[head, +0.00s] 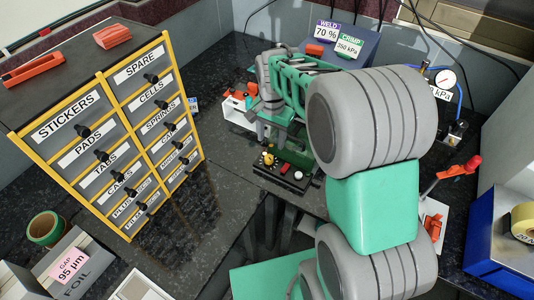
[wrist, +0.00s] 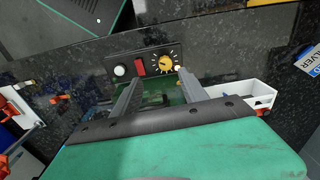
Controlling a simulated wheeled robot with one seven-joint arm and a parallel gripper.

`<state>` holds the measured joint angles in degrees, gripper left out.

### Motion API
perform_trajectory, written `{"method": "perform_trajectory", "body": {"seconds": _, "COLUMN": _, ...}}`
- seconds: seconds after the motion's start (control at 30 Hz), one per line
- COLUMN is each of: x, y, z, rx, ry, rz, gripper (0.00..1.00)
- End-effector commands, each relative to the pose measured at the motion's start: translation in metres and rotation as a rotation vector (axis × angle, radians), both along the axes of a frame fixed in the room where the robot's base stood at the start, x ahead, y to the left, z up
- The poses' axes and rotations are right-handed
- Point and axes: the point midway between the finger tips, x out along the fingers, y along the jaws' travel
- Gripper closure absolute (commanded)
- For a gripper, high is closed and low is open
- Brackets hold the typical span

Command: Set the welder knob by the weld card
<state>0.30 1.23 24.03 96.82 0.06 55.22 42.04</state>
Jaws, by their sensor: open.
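The weld card (head: 327,31) stands at the back of the bench, with a purple top and "70 %" in black. The welder knob (head: 268,158) is yellow, on a small black control panel. In the wrist view the knob (wrist: 166,62) sits inside a ring of pale dial marks, too small to read. My gripper (head: 270,130) is over the welder, close to the panel. In the wrist view my gripper (wrist: 157,76) is open with nothing seen between its fingers. The knob appears just past the fingertips, nearer the right finger. I cannot tell the height gap.
On the panel, a red switch (wrist: 140,66) and a white round button (wrist: 120,71) sit left of the knob. A white bin (wrist: 250,92) stands to the right. A crimp card (head: 348,46) reads 350 kPa. A labelled drawer cabinet (head: 110,135) stands at left.

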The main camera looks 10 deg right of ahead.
Motion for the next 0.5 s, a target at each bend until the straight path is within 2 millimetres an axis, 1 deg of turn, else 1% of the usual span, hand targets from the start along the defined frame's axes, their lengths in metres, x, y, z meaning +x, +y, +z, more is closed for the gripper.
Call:
{"method": "perform_trajectory", "body": {"seconds": 0.03, "x": 0.010, "y": 0.000, "z": -0.016, "rx": 0.002, "ry": 0.025, "rz": -0.053, "gripper": 0.49}}
{"method": "perform_trajectory", "body": {"seconds": 0.1, "x": 0.019, "y": 0.000, "z": -0.029, "rx": 0.004, "ry": 0.042, "rz": -0.113, "gripper": 0.49}}
{"method": "perform_trajectory", "body": {"seconds": 0.17, "x": 0.023, "y": 0.000, "z": -0.036, "rx": 0.003, "ry": 0.049, "rz": -0.140, "gripper": 0.49}}
{"method": "perform_trajectory", "body": {"seconds": 0.27, "x": 0.023, "y": 0.000, "z": -0.048, "rx": 0.004, "ry": 0.054, "rz": -0.151, "gripper": 0.49}}
{"method": "perform_trajectory", "body": {"seconds": 0.5, "x": 0.022, "y": 0.000, "z": -0.092, "rx": 0.004, "ry": 0.051, "rz": -0.148, "gripper": 0.49}}
